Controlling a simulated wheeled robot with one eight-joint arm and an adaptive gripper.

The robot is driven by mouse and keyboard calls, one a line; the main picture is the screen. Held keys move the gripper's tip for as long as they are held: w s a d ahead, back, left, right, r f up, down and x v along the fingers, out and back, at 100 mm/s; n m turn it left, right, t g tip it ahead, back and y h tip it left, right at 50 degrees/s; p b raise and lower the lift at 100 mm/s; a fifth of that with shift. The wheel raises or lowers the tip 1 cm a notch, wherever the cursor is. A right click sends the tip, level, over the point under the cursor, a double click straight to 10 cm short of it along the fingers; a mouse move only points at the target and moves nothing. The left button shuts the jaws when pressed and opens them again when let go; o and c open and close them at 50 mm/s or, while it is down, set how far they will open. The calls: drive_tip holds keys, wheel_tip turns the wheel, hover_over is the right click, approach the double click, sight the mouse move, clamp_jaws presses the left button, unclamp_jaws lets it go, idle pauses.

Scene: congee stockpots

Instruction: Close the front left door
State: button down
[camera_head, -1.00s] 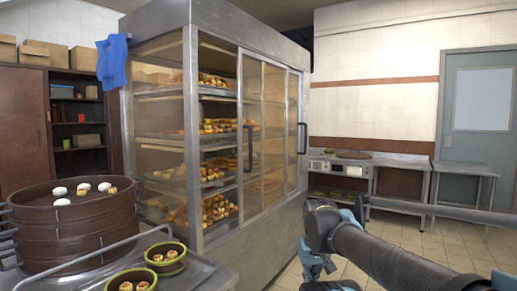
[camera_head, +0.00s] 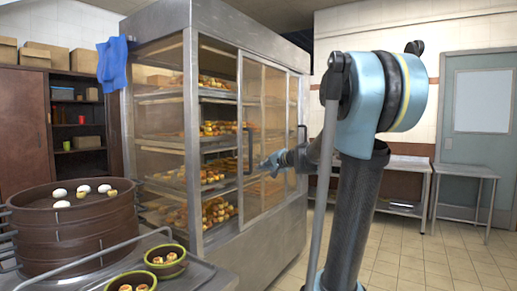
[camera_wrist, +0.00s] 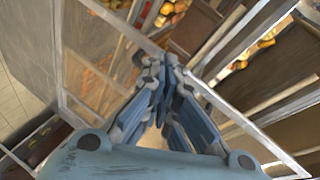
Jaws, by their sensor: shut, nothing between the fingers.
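The display cabinet (camera_head: 210,20) has sliding glass doors on its right-hand face. The left door (camera_head: 265,120), with a black upright handle (camera_head: 248,148), stands slid to the right. An open gap to its left shows shelves of pastries. A second black handle (camera_head: 302,139) is on the right door. My gripper (camera_head: 268,163) is in front of the left door, just right of its handle; I cannot tell if they touch. In the wrist view, the fingertips (camera_wrist: 155,62) are together and empty, close over the framed glass (camera_wrist: 95,70).
A dark stacked steamer (camera_head: 75,230) with buns and green-rimmed bowls (camera_head: 166,260) stand on a cart at the lower left. A blue cloth (camera_head: 112,62) hangs on the cabinet corner. Metal tables (camera_head: 465,170) stand at the back right. The tiled floor (camera_head: 430,265) is clear at the right.

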drive_tip(key=w+d+r+m+t+h, duration=0.1)
drive_tip(key=w+d+r+m+t, duration=0.2)
drive_tip(key=w, duration=0.5)
drive_tip(key=w+d+r+m+t, duration=0.2)
drive_tip(key=w+d+r+m, duration=0.15)
drive_tip(key=w, duration=0.45)
drive_tip(key=x, duration=1.1)
drive_tip(key=shift+h, duration=0.3)
drive_tip(key=shift+s+a+r, duration=0.2)
drive_tip(key=shift+s+a, duration=1.4)
drive_tip(key=shift+s+d, duration=0.1)
drive_tip(key=shift+d, duration=0.05)
